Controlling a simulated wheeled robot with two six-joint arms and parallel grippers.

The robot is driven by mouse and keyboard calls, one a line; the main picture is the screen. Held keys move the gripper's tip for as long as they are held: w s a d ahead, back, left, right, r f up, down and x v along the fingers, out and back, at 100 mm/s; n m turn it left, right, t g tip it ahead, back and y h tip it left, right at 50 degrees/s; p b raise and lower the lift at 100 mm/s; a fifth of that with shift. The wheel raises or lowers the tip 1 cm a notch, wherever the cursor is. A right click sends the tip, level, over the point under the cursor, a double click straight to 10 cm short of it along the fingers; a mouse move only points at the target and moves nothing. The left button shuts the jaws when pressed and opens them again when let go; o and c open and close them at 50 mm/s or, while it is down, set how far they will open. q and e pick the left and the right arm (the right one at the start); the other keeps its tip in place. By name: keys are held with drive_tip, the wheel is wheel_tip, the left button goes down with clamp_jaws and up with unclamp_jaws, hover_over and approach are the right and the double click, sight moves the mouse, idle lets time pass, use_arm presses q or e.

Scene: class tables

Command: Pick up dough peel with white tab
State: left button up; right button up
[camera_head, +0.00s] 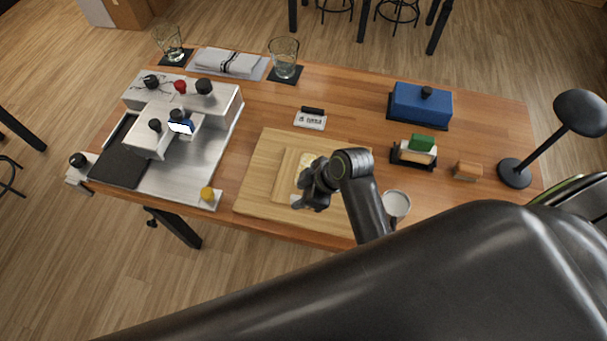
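A large pale wooden board (258,178) lies at the front middle of the table, with a smaller wooden piece (284,171) on it. I take this smaller piece to be the dough peel, but I cannot tell for sure. A small white patch, perhaps its white tab (296,198), shows at its front, beside my gripper. My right gripper (312,192) is over the right part of the smaller piece and hides some of it. Its fingers are small and dark, so I cannot tell whether they are open or touching anything. My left gripper is not in view.
A white and metal machine (190,165) fills the table's left. A glass (284,58), a label stand (311,119) and a blue box (420,104) stand behind the board. A white cup (396,205), a holder (413,154) and a black lamp-like stand (515,172) are to the right.

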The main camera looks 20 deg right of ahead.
sight(296, 198)
drive_tip(key=shift+x, duration=1.55)
clamp_jaws()
